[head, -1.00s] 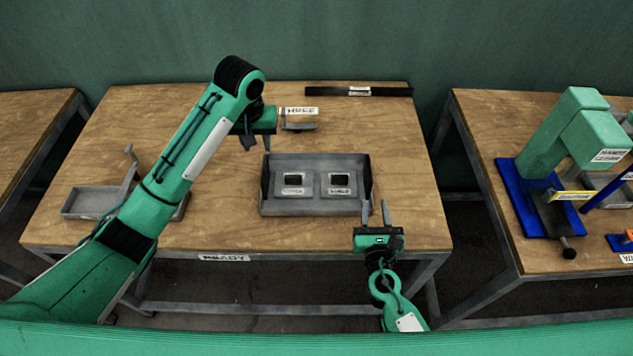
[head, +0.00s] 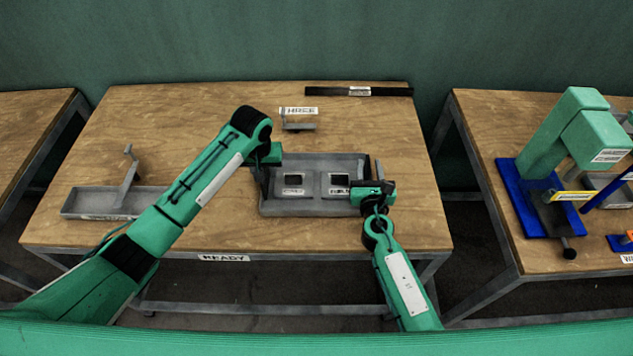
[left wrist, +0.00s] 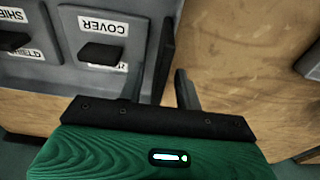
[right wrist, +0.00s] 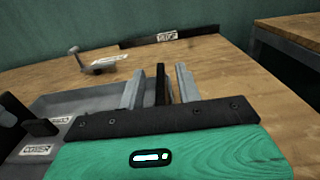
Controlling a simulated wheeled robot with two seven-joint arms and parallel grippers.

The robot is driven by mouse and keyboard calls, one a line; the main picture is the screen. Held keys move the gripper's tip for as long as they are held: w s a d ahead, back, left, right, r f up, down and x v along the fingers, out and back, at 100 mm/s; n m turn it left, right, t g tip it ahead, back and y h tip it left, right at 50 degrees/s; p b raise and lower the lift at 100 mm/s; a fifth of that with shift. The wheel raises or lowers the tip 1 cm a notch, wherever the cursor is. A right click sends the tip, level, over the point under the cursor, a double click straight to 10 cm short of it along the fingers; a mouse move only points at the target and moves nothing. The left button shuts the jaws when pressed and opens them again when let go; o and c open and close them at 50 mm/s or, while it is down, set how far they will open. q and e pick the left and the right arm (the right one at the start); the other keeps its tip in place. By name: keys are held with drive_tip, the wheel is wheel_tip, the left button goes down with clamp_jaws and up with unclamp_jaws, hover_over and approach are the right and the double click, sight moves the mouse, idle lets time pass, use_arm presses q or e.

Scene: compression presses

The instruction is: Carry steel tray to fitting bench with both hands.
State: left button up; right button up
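The grey steel tray (head: 315,207) lies on the middle wooden table. It carries two grey plates with dark blocks; a label on one reads COVER (left wrist: 102,26) in the left wrist view. My left gripper (head: 263,178) is at the tray's left end. Its fingers (left wrist: 167,85) are apart, with the dark upright end piece (left wrist: 166,58) between them. My right gripper (head: 373,176) is at the right end. Its fingers (right wrist: 160,88) are apart on either side of that dark end piece (right wrist: 161,84), with gaps visible. The fitting bench cannot be identified by a readable label.
A shallow grey tray (head: 80,205) with an upright lever stands at the table's left. A small labelled fixture (head: 298,120) and a black strip (head: 358,91) lie toward the back. The front edge bears a READY label (head: 223,258). A right-hand table holds a green press (head: 560,135).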

use_arm(q)
clamp_jaws()
use_arm(e)
clamp_jaws()
idle(1.1)
use_arm(q)
drive_tip(key=shift+w+r, duration=0.15)
drive_tip(key=shift+r, duration=0.05)
use_arm(e)
drive_tip(key=shift+w+r, duration=0.1)
drive_tip(key=shift+r, duration=0.15)
